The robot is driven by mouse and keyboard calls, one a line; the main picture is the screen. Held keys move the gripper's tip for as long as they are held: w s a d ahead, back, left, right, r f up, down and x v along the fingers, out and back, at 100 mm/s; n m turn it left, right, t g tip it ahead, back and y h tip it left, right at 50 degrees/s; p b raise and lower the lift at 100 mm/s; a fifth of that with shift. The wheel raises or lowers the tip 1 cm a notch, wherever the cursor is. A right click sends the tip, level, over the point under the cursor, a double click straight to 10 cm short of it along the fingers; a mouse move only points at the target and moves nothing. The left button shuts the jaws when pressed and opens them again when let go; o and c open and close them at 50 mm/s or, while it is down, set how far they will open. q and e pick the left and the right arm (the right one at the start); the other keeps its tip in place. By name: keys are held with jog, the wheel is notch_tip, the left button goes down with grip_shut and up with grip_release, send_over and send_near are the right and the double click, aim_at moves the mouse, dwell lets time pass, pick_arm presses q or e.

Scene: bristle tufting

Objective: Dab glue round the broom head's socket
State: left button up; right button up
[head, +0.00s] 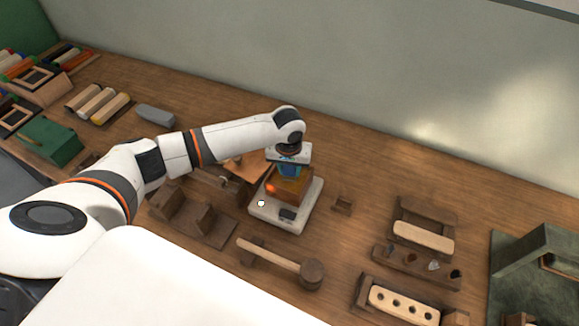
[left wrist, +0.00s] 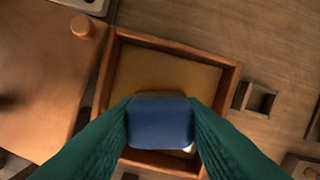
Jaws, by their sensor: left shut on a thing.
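My left gripper (head: 289,166) is above a wooden-walled box on a pale base (head: 307,205), at the middle of the bench. In the left wrist view its green fingers (left wrist: 160,125) are shut on a blue, block-shaped thing (left wrist: 160,122). The blue thing is above the wooden box (left wrist: 232,80), whose inside is amber-brown (left wrist: 185,72). It hides part of the box, and I cannot tell whether its lower end touches the contents. A pale block with several dark holes (head: 403,305) sits in a wooden holder at the lower right. I cannot tell for sure which thing is the broom head. My right gripper is not in view.
A mallet-like tool (head: 312,274) lies in front of the base. A plain pale block (head: 423,238) rests in a rack further right. A green box (head: 48,143) is at the left. The bench's back right is clear.

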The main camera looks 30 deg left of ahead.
aim_at(291, 168)
pick_arm(q)
jog(key=shift+f+p, duration=0.1)
jog(key=shift+p, duration=0.25)
dwell(1.3)
notch_tip(291, 168, up, 7)
jog(key=p, duration=0.8)
dwell(0.9)
jog(key=shift+d, duration=0.25)
jog(key=s+d+r+m+b, duration=0.1)
jog(key=s+d+r+b, duration=0.2)
jog(key=s+b, duration=0.3)
jog(key=s+d+r+m+b, duration=0.2)
jog(key=s+d+b, duration=0.1)
jog(key=s+b, duration=0.4)
jog(key=shift+s+d+r+m+b, duration=0.15)
jog(key=shift+s+r+m+b, duration=0.2)
jog(key=shift+s, duration=0.65)
